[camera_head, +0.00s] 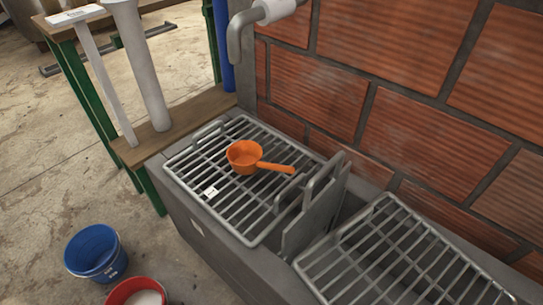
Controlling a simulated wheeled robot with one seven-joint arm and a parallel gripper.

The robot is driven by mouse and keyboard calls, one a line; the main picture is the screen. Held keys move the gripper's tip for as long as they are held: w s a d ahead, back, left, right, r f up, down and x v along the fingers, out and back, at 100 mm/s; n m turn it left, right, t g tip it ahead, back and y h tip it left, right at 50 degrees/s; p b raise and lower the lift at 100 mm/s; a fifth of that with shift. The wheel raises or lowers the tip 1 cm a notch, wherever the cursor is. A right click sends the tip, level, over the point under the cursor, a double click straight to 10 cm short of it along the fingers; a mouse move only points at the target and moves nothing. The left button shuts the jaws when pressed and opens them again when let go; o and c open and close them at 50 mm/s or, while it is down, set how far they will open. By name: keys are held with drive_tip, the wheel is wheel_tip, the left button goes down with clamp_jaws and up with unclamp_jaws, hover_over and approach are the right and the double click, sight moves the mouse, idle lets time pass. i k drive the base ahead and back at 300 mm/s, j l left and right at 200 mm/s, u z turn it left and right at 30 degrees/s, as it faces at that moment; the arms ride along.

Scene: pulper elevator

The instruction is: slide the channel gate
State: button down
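The channel gate (308,222) is a grey upright plate with a looped handle on its top edge. It stands across the grey concrete channel (228,262), between two metal grates. The left grate (222,208) lies flat over the channel, and the right grate (385,262) covers the near right part. An open gap shows just right of the gate. The lower part of the gate is hidden inside the channel. My gripper is not in view.
An orange ladle (245,157) rests on the left grate. A brick wall (400,120) runs behind the channel, with a grey pipe elbow (236,42) above. A wooden bench (185,118) with green legs stands left. A blue bucket (95,252) and a red bucket (117,294) stand on the floor.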

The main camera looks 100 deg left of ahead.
sight(314, 216)
drive_tip(key=k+u, duration=0.15)
drive_tip(key=u, duration=2.7)
